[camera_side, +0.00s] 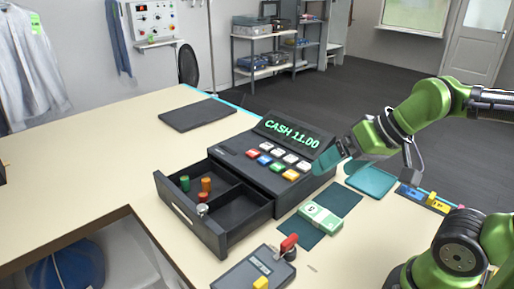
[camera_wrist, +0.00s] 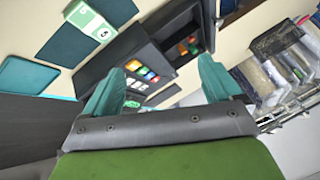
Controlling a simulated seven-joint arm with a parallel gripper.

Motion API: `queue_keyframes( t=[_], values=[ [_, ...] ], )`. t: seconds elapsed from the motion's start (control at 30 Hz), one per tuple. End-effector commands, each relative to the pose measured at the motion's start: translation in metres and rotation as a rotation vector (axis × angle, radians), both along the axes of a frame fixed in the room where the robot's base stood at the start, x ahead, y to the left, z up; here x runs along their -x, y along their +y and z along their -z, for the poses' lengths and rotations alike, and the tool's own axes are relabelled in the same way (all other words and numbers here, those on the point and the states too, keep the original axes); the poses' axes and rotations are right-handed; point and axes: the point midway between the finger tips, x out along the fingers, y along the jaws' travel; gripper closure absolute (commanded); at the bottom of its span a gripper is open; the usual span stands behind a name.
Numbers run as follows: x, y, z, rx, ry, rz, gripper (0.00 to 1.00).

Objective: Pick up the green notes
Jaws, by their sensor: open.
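The green notes (camera_side: 320,218) are a banded stack with a white strip. They lie flat on a dark teal mat (camera_side: 343,198) on the counter, in front of the cash register (camera_side: 277,153). The notes also show at the top left of the wrist view (camera_wrist: 91,21). My gripper (camera_side: 340,161) is above the counter at the register's right end, up and to the right of the notes and apart from them. In the wrist view its teal fingers (camera_wrist: 160,84) are spread wide with nothing held between them.
The register's drawer (camera_side: 212,205) is pulled out, with green, orange and silver pieces inside. A black box with a red lever (camera_side: 254,270) stands at the front. A teal pad (camera_side: 371,180) and a tray of coloured blocks (camera_side: 424,198) lie right.

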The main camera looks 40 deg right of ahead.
Motion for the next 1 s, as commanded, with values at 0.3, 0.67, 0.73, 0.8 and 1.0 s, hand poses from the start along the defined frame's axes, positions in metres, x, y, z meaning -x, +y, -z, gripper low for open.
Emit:
queue_keyframes(
  t=[0.3, 0.67, 0.73, 0.8, 1.0],
  values=[
    [-0.006, -0.005, 0.011, 0.0, 0.053, 0.019, 0.08],
    [-0.057, -0.062, 0.06, 0.16, 0.433, -0.084, 0.08],
    [-0.064, -0.073, 0.068, 0.193, 0.498, -0.138, 0.08],
    [-0.069, -0.083, 0.073, 0.224, 0.551, -0.194, 0.08],
    [-0.07, -0.091, 0.072, 0.28, 0.597, -0.324, 0.08]
  ],
)
